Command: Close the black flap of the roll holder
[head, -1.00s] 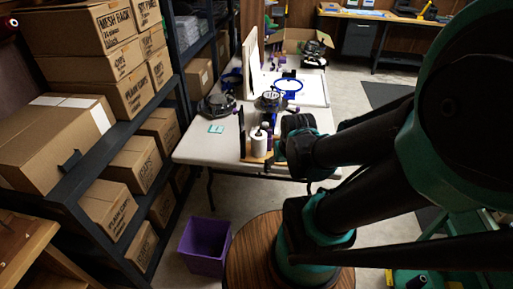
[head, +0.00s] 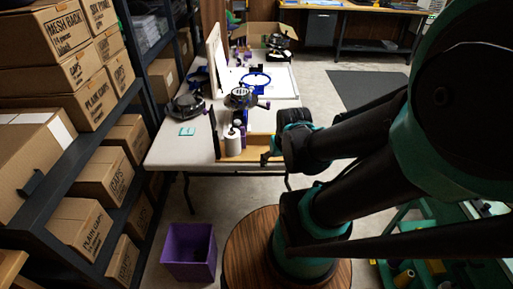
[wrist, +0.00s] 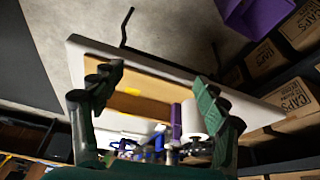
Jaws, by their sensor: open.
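A white roll (head: 233,144) stands upright at the near edge of the pale table, beside a tan wooden board (head: 260,142). A dark upright piece (head: 213,120) stands just left of the roll; I cannot tell whether it is the holder's black flap. My gripper (head: 268,158) is at the table's near edge, right of the roll. In the wrist view my gripper (wrist: 158,105) is open and empty, its fingers spread across the view of the board (wrist: 135,105). The white roll (wrist: 193,119) shows near the right finger. I cannot make out the flap there.
The pale table (head: 170,155) also bears a black round device (head: 186,105), a blue hoop (head: 256,81) and a small teal card (head: 187,132). A purple bin (head: 190,252) stands on the floor. Shelves of cartons (head: 75,235) line the left side.

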